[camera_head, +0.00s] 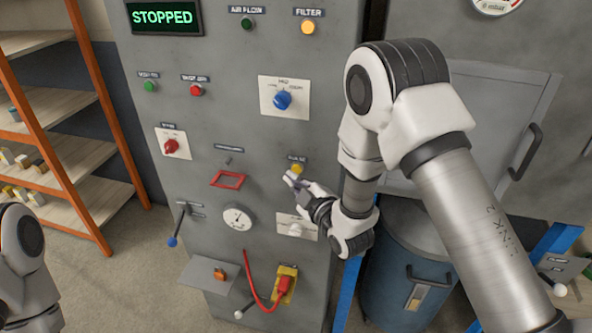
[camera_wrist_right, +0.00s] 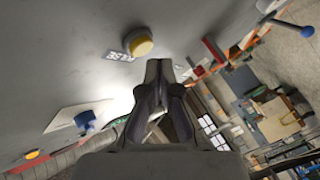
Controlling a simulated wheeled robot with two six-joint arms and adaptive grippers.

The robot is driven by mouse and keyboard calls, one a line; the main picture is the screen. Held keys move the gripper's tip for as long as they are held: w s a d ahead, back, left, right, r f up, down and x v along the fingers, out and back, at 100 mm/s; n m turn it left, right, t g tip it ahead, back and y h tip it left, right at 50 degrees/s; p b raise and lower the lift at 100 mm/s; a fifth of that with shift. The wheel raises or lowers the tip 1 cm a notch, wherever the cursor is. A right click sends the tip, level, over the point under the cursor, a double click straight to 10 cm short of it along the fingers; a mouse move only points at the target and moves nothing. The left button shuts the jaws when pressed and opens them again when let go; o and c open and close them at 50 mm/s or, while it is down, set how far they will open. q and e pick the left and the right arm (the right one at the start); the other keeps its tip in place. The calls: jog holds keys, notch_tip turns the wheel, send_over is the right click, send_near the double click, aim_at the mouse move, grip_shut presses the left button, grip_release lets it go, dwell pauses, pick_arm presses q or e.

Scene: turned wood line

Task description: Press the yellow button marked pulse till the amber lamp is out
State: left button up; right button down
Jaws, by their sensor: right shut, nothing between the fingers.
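The yellow button (camera_head: 297,168) sits under the pulse label (camera_head: 296,158) on the grey panel. It also shows in the right wrist view (camera_wrist_right: 141,45), beside its label. The amber lamp (camera_head: 307,27) under the filter label at the panel's top looks bright amber. My right gripper (camera_head: 290,179) is shut and empty, its tips just below the button in the head view. In the right wrist view the tips (camera_wrist_right: 158,72) lie beside the button with a small gap in the picture. My left gripper is out of view; only part of the left arm shows.
The display (camera_head: 163,17) reads STOPPED. A blue knob (camera_head: 283,100), a red knob (camera_head: 171,147), a red frame (camera_head: 228,179) and a gauge (camera_head: 237,218) are on the panel. A blue drum (camera_head: 405,265) stands to the right. Orange shelving (camera_head: 75,160) stands left.

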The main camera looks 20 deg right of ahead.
jog(key=shift+w, duration=0.1)
jog(key=shift+w+d, duration=0.25)
jog(key=shift+w+d+b, duration=0.2)
jog(key=shift+w+b, duration=0.1)
dwell(1.0)
jog(key=shift+s+a, duration=0.5)
jog(key=shift+s, duration=0.2)
jog(key=s+a, duration=0.1)
jog(key=s, duration=0.1)
jog(key=s+a+b, duration=0.1)
jog(key=s, duration=0.1)
jog(key=shift+a, duration=0.35)
